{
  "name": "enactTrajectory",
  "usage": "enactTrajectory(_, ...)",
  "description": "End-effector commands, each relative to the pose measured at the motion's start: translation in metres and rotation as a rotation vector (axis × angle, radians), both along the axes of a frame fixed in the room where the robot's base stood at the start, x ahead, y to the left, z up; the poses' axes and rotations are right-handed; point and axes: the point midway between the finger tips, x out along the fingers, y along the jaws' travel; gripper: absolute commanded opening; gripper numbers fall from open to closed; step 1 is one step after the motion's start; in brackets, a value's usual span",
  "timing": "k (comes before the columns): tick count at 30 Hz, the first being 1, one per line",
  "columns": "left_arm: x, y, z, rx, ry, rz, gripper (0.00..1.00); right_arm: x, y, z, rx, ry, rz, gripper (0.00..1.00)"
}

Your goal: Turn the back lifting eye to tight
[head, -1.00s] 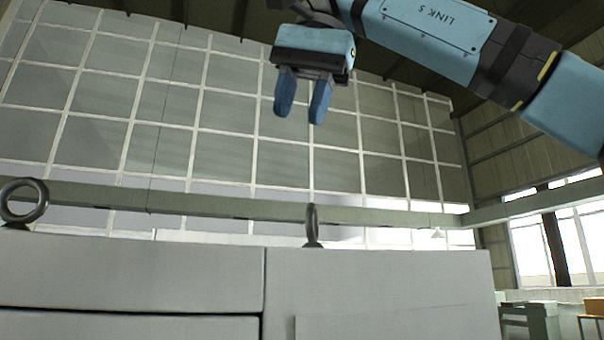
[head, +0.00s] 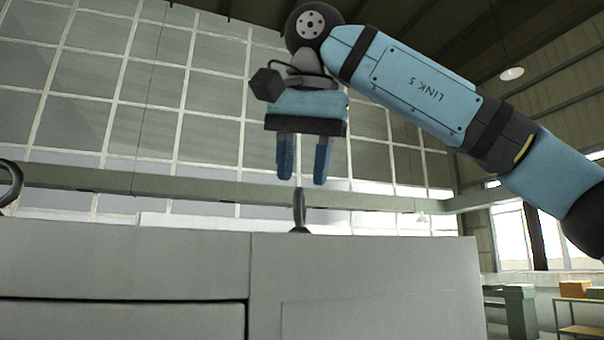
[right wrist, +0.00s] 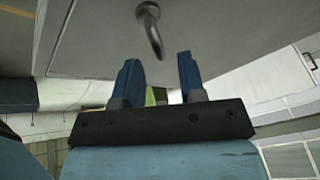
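A dark metal lifting eye (head: 299,208) stands upright on top of a grey cabinet (head: 370,270), its ring nearly edge-on in the head view. A second lifting eye (head: 16,184) shows its ring more openly at the left edge, partly cut off. Which one is the back eye I cannot tell for sure. My right gripper (head: 303,176) points down just above the nearer-to-middle eye, blue fingers apart and empty. In the right wrist view that eye (right wrist: 150,28) lies just beyond the open fingertips (right wrist: 158,62), about in line with the gap. My left gripper is not in view.
The cabinet top is otherwise clear between the two eyes. A long beam (head: 160,187) and a large gridded window wall (head: 90,110) are behind. Benches with a box (head: 574,289) stand far off at the right. Air around the gripper is free.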

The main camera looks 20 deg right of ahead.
Motion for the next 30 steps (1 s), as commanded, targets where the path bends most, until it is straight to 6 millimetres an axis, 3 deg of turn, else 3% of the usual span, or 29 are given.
enactTrajectory(6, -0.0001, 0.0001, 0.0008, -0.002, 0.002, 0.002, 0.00, 0.0048, -0.0003, -0.0111, 0.000, -0.001, 0.001, 0.37)
enactTrajectory(14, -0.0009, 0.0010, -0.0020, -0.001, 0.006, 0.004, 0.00, 0.0052, -0.0004, -0.0117, 0.000, -0.001, 0.000, 0.37)
enactTrajectory(19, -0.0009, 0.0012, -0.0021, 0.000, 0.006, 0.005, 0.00, 0.0052, -0.0005, -0.0116, 0.000, -0.001, 0.000, 0.00)
enactTrajectory(30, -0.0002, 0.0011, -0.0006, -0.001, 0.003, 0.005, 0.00, 0.0053, -0.0002, -0.0113, 0.001, -0.001, -0.027, 0.00)
